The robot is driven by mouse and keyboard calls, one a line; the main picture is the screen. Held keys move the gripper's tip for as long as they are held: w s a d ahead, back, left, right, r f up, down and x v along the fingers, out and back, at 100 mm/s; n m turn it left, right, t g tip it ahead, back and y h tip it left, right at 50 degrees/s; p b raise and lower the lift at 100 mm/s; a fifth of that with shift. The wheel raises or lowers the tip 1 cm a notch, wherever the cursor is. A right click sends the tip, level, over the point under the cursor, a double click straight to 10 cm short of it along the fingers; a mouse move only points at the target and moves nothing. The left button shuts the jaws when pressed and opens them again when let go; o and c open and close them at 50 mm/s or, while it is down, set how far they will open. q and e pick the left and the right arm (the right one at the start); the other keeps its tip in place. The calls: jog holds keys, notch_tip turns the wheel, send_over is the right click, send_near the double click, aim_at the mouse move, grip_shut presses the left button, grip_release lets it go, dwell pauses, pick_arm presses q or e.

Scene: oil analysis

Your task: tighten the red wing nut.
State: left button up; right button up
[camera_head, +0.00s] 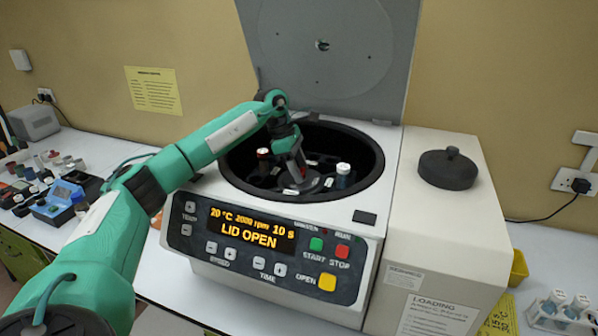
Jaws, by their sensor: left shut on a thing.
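The centrifuge (340,271) stands on the bench with its lid (325,42) raised, and its display reads LID OPEN. My left arm reaches in from the left over the open bowl (369,146). My left gripper (299,176) points down at the middle of the rotor (318,184). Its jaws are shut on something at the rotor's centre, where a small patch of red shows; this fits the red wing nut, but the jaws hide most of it. My right gripper is not in view.
A dark round lid with a knob (448,169) sits on the cream box (436,222) to the right. A rack of tubes (562,308) stands at the lower right. Bottles and a blue case (52,210) crowd the left bench. The raised lid stands behind the bowl.

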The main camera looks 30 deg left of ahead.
pick_arm(q)
jog(key=shift+w+r+m, duration=0.1)
jog(key=shift+m, duration=0.5)
jog(key=shift+g, duration=0.3)
jog(key=o, duration=1)
jog(key=shift+a+r+b, duration=0.25)
jog(key=shift+r+b, duration=0.2)
jog(key=shift+b+v, duration=1.35)
jog(key=shift+v, duration=5)
